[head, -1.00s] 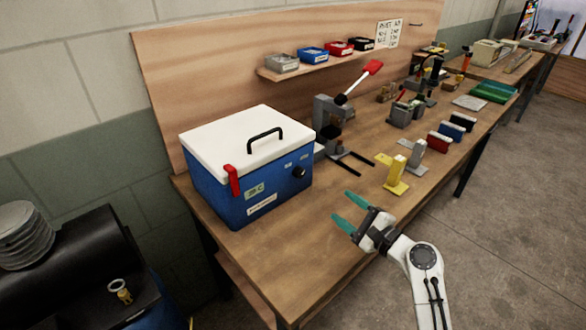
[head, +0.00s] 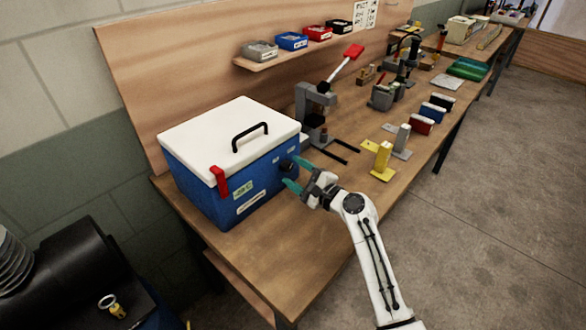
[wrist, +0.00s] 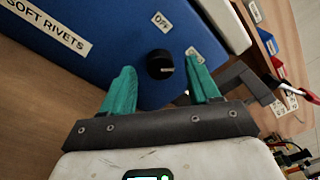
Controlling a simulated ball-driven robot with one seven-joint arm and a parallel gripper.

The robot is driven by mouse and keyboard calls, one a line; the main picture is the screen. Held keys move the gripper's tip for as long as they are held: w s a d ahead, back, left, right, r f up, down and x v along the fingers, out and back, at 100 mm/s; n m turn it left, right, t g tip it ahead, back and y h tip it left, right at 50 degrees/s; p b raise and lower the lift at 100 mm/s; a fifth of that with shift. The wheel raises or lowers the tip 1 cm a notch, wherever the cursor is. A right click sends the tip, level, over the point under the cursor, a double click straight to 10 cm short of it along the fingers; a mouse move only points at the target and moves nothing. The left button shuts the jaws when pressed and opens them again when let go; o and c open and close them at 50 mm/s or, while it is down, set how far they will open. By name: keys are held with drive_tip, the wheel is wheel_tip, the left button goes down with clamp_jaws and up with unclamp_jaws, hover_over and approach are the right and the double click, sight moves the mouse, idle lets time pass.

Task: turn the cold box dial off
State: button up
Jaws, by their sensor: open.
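The cold box (head: 228,160) is a blue box with a white lid, a black handle and a red latch, standing at the near left end of the bench. Its black dial (head: 288,166) is on the front face near the right end. My gripper (head: 295,174) is open in front of the dial, with teal fingertips. In the wrist view the dial (wrist: 160,64) lies ahead, between the lines of the two fingers (wrist: 160,88) and apart from them. An "OFF" label (wrist: 161,21) sits beside it; a second label (wrist: 194,55) is partly hidden by a finger.
A grey press (head: 314,112) with a red-ended lever stands right of the box. The bench top in front of the box is clear.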

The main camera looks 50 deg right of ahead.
drive_tip(key=shift+w, duration=0.7)
drive_tip(key=shift+c, duration=0.3)
drive_tip(key=c, duration=1)
